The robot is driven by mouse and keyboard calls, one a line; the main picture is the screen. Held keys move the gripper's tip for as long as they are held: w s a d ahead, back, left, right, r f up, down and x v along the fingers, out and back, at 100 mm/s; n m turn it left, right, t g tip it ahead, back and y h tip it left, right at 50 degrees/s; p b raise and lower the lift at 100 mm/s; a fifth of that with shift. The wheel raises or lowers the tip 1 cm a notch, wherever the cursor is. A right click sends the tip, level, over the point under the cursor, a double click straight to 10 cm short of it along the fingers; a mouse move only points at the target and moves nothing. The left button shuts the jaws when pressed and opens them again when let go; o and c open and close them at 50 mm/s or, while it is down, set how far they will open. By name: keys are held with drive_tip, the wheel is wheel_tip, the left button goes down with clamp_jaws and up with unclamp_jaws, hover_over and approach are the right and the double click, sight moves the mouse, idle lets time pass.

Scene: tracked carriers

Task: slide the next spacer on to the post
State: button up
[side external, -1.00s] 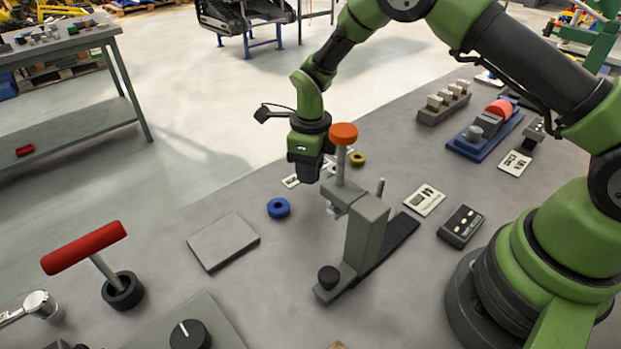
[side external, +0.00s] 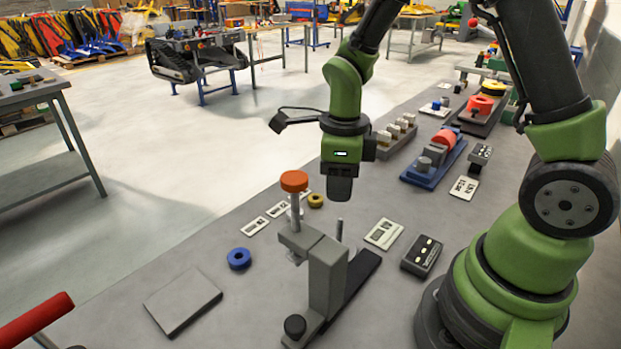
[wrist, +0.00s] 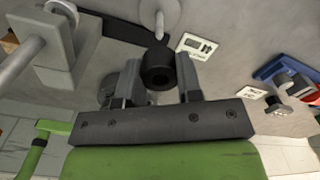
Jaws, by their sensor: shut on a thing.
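My gripper (side external: 340,190) is shut on a black spacer (wrist: 158,68), a thick ring with a dark hole, held between its two fingers in the wrist view. In the side view the fingers hide the spacer. The post (side external: 339,230) is a thin grey upright pin just behind the grey clamp stand, below my gripper. In the wrist view the post (wrist: 160,24) rises from a pale round base, just beyond the spacer in the picture. The spacer is not around the post. A blue spacer (side external: 239,258) and a yellow spacer (side external: 316,200) lie on the table.
The grey clamp stand (side external: 327,275) with an orange knob (side external: 294,181) stands close by the post. A grey plate (side external: 183,302) lies at front left. A dark button box (side external: 422,256) and a card (side external: 384,234) lie to the right. A blue fixture (side external: 434,165) is farther back.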

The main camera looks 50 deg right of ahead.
sight(340, 219)
drive_tip(key=shift+s+f, duration=0.3)
drive_tip(key=shift+f, duration=1.6)
drive_tip(key=shift+f, duration=1.4)
idle(1.5)
drive_tip(key=o, duration=1.6)
drive_tip(key=shift+r, duration=4.05)
